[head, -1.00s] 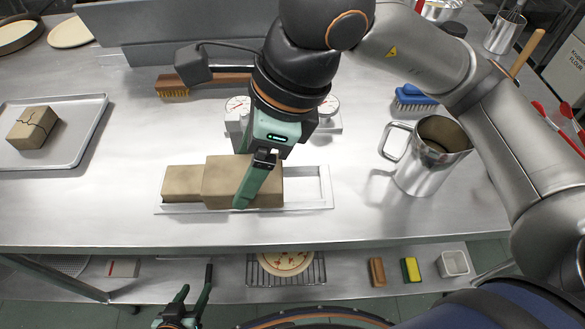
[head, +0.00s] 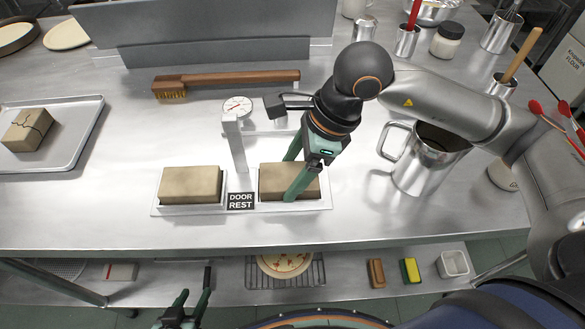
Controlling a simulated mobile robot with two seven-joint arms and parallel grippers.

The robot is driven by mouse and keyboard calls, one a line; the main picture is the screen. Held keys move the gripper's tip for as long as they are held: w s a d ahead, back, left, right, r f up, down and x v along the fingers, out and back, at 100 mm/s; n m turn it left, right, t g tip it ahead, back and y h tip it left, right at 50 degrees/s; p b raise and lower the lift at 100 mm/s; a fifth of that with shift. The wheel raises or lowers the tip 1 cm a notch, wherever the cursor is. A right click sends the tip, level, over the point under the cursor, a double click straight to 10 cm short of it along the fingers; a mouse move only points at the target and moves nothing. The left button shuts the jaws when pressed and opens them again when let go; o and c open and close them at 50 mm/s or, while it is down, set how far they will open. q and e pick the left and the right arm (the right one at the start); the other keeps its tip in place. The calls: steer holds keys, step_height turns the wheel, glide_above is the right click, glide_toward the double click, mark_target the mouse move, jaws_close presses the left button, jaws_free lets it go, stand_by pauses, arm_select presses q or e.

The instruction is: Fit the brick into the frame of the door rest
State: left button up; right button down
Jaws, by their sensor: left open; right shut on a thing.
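The door rest (head: 240,201) lies near the counter's front edge, with a frame on each side of its label and an upright post behind the label. A tan brick (head: 189,184) sits in its left frame. My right gripper (head: 294,172) is shut on a second tan brick (head: 273,183), one finger on its far side and one on its near side. This brick is level at the right frame and covers most of its opening. I cannot tell whether it is fully down. My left gripper (head: 190,303) is open and empty at the bottom, below the counter.
A cracked brick (head: 27,130) lies on a tray (head: 83,137) at left. A wooden brush (head: 225,80) and a dial gauge (head: 237,106) are behind the rest. A metal jug (head: 427,160) stands to the right. The lower shelf holds a pizza (head: 285,265) and sponges.

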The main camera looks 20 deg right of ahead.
arm_select(q)
steer(key=shift+r, duration=0.1)
arm_select(e)
steer(key=shift+f, duration=0.1)
steer(key=shift+c, duration=1.5)
jaws_free()
steer(key=o, duration=0.3)
arm_select(q)
steer(key=shift+w, duration=0.25)
steer(key=shift+r, duration=0.1)
arm_select(e)
steer(key=shift+r, duration=0.25)
arm_select(q)
steer(key=shift+s+a+r+p, duration=0.15)
steer(key=shift+a+r+p, duration=0.05)
steer(key=shift+a+p, duration=0.25)
arm_select(e)
steer(key=v, duration=1.1)
steer(key=shift+r, duration=0.4)
arm_select(q)
steer(key=shift+d, duration=0.1)
arm_select(e)
steer(key=shift+d, duration=0.15)
